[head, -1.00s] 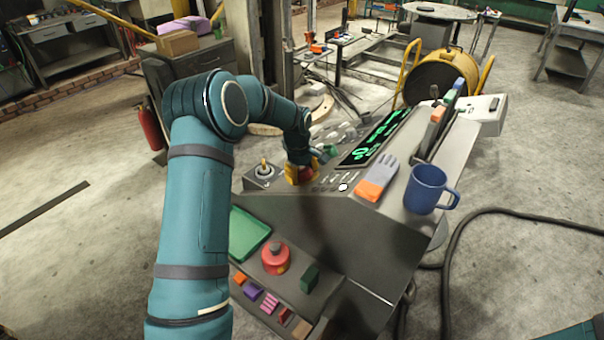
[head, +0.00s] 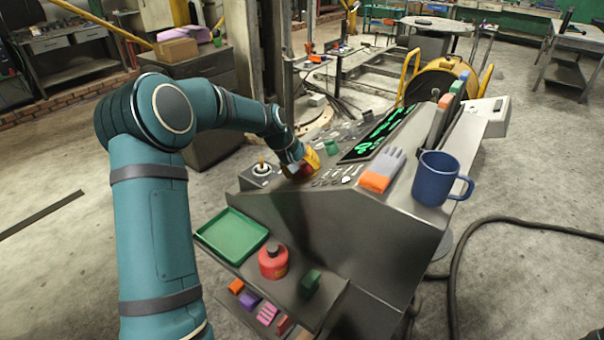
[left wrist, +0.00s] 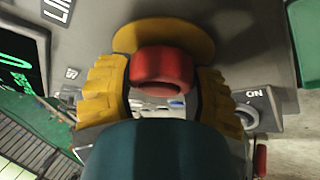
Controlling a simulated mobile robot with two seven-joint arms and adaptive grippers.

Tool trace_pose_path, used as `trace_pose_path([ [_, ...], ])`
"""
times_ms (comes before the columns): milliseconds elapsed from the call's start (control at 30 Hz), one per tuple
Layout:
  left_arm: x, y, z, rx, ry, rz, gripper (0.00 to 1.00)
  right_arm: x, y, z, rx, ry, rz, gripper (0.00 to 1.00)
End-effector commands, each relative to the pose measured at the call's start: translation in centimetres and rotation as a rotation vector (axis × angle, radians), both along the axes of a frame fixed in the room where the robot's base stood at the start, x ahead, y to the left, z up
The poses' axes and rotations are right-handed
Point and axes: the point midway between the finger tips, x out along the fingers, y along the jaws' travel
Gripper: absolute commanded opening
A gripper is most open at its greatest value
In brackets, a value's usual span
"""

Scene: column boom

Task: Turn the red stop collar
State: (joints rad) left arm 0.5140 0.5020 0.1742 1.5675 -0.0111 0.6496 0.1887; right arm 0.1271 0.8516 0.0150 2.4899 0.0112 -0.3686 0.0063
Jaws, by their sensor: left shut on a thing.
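The red stop collar (left wrist: 162,82) is a short red ring in front of a round yellow plate (left wrist: 165,36) on the console, seen in the left wrist view. My left gripper (left wrist: 163,92) has one yellow ribbed finger on each side of the collar and is shut on it. In the head view my left gripper (head: 300,164) is at the console's panel, beside the lever knob, and the collar is mostly hidden there. My right gripper is not in view.
The lower shelf has a green tray (head: 231,236) and a red can (head: 273,260). A black hose (head: 480,228) lies on the floor.

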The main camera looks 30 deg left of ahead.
Motion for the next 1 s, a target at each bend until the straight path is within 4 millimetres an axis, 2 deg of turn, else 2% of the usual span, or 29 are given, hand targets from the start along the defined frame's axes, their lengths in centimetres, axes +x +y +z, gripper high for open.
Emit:
trace_pose_path([
  [200,-0.15,-0.14,-0.33,-0.006,-0.028,-0.06,0.19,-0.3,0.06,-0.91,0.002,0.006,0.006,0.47],
  [733,-0.17,-0.28,-0.27,-0.008,-0.036,-0.081,0.19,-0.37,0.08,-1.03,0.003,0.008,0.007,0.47],
  [767,-0.17,-0.27,-0.27,-0.008,-0.035,-0.082,0.68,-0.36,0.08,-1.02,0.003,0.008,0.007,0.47],
  [800,-0.16,-0.26,-0.27,-0.008,-0.036,-0.081,0.82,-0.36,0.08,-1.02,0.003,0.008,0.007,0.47],
  [833,-0.15,-0.25,-0.24,-0.008,-0.036,-0.081,0.88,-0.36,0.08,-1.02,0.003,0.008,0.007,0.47],
  [1000,-0.1,-0.18,-0.16,-0.006,-0.039,-0.08,0.88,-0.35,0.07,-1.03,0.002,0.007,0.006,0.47],
])
